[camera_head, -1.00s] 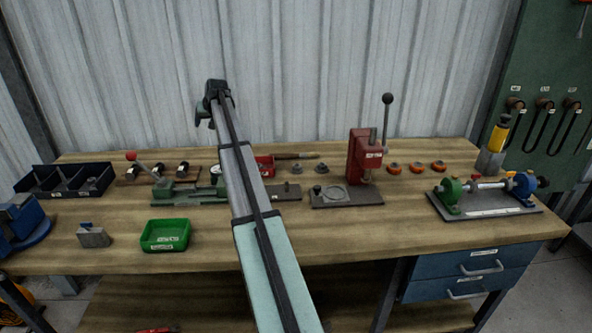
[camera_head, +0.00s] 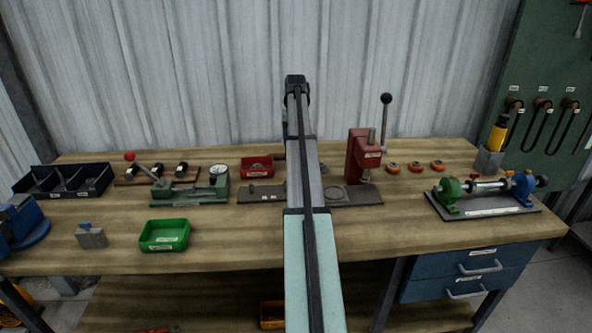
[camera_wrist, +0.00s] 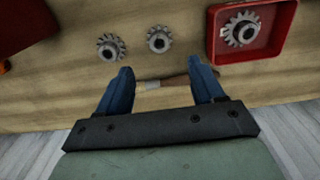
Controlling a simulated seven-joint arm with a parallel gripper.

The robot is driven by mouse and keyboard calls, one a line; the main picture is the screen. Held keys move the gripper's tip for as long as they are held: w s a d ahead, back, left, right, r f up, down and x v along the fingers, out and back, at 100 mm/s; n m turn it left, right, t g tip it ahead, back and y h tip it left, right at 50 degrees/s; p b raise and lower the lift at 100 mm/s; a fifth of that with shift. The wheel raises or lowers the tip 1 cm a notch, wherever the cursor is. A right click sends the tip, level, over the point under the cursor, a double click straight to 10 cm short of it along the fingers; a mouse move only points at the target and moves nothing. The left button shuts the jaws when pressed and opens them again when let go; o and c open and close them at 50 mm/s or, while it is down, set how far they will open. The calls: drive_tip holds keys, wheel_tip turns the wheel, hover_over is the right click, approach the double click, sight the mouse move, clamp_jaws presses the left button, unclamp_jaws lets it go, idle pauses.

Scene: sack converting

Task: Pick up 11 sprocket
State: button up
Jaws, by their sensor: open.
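Three grey toothed sprockets show in the wrist view. One sprocket (camera_wrist: 110,47) and another sprocket (camera_wrist: 158,40) lie apart on the wooden bench. A larger-looking sprocket (camera_wrist: 242,30) lies inside a red tray (camera_wrist: 253,53). I cannot read any number on them, so I cannot tell which is the 11. My gripper (camera_wrist: 162,66) is open and empty, its two blue fingers apart above the bench. In the wrist view the middle sprocket lies just beyond the gap between the fingertips.
The red tray (camera_head: 257,162) stands left of my arm, behind a green fixture with a dial (camera_head: 219,181). A red lever press (camera_head: 362,158) stands close on the right. A handled tool (camera_wrist: 165,82) lies along the bench's back. A green tray (camera_head: 164,247) is at the front left.

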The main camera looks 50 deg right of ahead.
wheel_tip(320, 180, down, 6)
drive_tip(key=shift+r, duration=0.25)
drive_tip(key=shift+w+d+f, duration=0.1)
drive_tip(key=shift+d+f, duration=0.05)
drive_tip(key=shift+f, duration=1.3)
drive_tip(key=shift+d+f, duration=0.1)
drive_tip(key=shift+f, duration=1.3)
drive_tip(key=shift+c, duration=0.5)
drive_tip(key=c, duration=1.1)
drive_tip(key=shift+c, duration=0.2)
drive_tip(key=shift+r, duration=0.15)
